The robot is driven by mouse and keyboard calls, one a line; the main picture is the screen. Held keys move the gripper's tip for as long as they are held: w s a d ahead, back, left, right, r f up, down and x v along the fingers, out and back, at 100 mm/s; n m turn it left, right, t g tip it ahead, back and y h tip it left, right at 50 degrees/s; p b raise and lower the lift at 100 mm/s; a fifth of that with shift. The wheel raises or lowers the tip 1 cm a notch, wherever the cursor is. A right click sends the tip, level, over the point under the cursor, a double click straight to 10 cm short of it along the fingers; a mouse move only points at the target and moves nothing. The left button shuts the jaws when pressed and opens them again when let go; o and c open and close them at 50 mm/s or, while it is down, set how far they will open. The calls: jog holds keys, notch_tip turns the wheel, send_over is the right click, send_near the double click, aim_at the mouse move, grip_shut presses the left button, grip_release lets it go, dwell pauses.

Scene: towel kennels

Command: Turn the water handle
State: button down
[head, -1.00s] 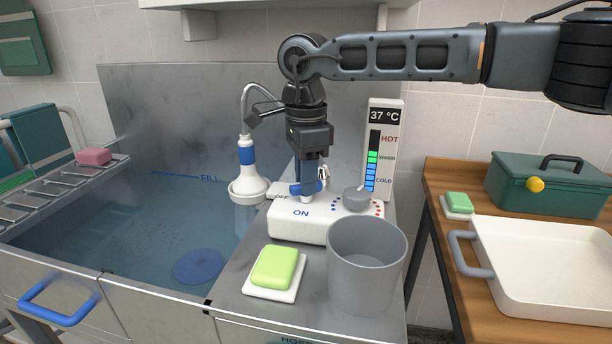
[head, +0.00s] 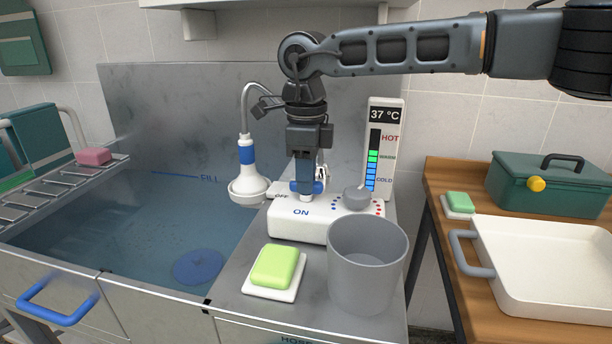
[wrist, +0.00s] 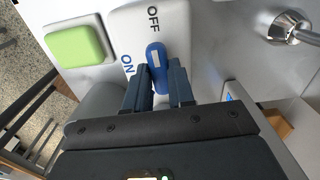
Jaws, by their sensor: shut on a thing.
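The blue water handle (head: 319,187) is on top of the white control box (head: 290,228), by its OFF and ON labels. In the wrist view the handle (wrist: 154,54), with a pale stripe, points up the picture toward the OFF label, with ON to its left. My gripper (head: 306,188) reaches down onto the handle from above and partly hides it in the head view. In the wrist view my gripper (wrist: 158,82) has its two dark fingers on either side of the handle, shut on it. The white shower head (head: 248,188) hangs left of the box with no stream showing below it.
A grey dial (head: 356,198) and a 37 °C temperature panel (head: 384,150) are right of the handle. A grey cup (head: 366,262) and green soap (head: 278,267) on a white dish stand in front. The water-filled tub (head: 130,225) lies left.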

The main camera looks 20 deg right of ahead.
jog(key=shift+m, duration=0.3)
jog(key=c, duration=1)
grip_release()
jog(key=shift+o, duration=0.2)
jog(key=shift+r, duration=0.1)
notch_tip(320, 180, up, 8)
jog(key=shift+f, duration=0.2)
